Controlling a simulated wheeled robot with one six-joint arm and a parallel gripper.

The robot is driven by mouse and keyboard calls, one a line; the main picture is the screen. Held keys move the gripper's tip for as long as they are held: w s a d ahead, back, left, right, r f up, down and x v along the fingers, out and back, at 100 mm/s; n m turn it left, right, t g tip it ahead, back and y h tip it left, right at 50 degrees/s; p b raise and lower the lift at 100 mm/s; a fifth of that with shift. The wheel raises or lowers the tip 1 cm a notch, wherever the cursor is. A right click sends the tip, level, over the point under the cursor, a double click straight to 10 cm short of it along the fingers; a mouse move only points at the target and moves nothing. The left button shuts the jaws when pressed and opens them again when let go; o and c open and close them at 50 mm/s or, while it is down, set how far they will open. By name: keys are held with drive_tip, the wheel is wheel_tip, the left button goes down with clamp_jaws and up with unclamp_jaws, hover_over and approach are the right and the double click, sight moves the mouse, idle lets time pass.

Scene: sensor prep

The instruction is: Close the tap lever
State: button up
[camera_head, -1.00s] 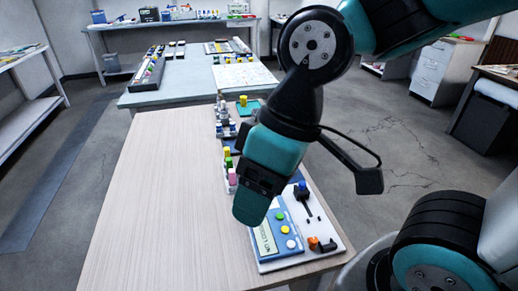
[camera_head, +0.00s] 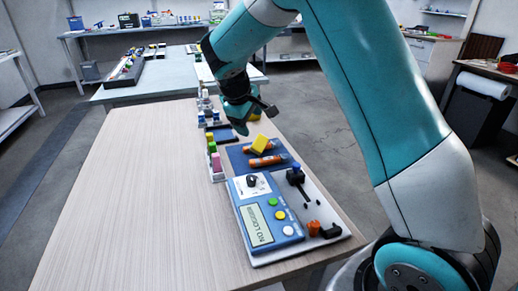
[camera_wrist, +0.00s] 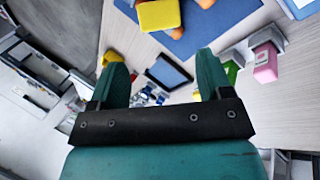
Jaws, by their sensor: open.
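My gripper (camera_head: 240,120) is open and empty in the head view, above the far part of the wooden table. Its two spread fingers (camera_wrist: 161,80) show in the wrist view with nothing between them. An orange and black fitting (camera_head: 322,230) sits at the board's near right corner. I cannot tell which of these carries the tap lever. Both are well nearer than my gripper and apart from it. Neither can be made out in the wrist view.
A blue panel with coloured buttons (camera_head: 264,212) lies on the board. Beyond it, a yellow block (camera_head: 259,143) and orange cylinders (camera_head: 268,161) lie on a blue mat (camera_head: 237,155). Small coloured bottles (camera_head: 214,158) stand along the left. The table's left half (camera_head: 130,200) is clear.

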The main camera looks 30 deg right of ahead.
sight(258, 141)
drive_tip(key=x, duration=1.1)
drive_tip(key=shift+w+d+f+b, duration=0.2)
drive_tip(key=shift+w+f+b, duration=0.05)
drive_tip(key=shift+f+b, duration=0.1)
drive_tip(key=c, duration=0.6)
drive_tip(key=shift+r, duration=0.1)
wheel_tip(258, 141, up, 20)
drive_tip(key=p, duration=0.2)
drive_tip(key=shift+p, duration=0.35)
